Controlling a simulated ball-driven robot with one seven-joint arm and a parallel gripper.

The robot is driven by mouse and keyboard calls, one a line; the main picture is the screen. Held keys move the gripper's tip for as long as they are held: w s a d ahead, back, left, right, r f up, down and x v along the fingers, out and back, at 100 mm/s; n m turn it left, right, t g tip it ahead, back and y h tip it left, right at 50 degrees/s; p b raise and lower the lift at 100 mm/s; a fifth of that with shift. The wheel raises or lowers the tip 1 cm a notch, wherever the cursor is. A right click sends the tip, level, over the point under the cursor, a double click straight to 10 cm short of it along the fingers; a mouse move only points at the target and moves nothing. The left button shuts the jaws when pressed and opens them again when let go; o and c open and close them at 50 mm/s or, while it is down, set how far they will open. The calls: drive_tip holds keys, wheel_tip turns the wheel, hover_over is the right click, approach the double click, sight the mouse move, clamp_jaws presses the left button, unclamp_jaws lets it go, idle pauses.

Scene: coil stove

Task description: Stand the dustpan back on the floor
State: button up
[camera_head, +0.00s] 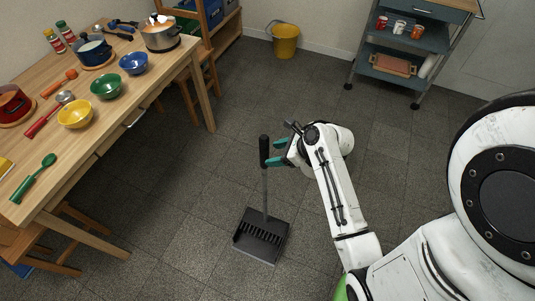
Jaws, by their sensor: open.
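The dustpan (261,237) is dark grey with a comb-like row of teeth and a light front edge. It stands on the tiled floor with its long grey handle upright, topped by a black grip (264,151). My gripper (277,153) has teal fingers and is open at the right side of the black grip. I cannot tell whether a finger touches the grip. My white arm comes in from the lower right.
A wooden table (110,132) with bowls, pots and utensils fills the left. A yellow bucket (286,42) stands at the back wall. A wheeled cart (410,50) stands at the back right. Floor around the dustpan is clear.

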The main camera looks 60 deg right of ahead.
drive_tip(key=v, duration=0.6)
drive_tip(key=s+a+n+g, duration=0.2)
drive_tip(key=a+n+g, duration=0.2)
drive_tip(key=a+n, duration=0.5)
drive_tip(key=s+a+n+g, duration=0.3)
drive_tip(key=a+n, duration=0.7)
drive_tip(key=n, duration=1.5)
drive_tip(key=shift+f+g+h, duration=0.3)
drive_tip(key=shift+f+g, duration=0.15)
drive_tip(key=shift+g, duration=0.25)
drive_tip(key=shift+s, duration=0.1)
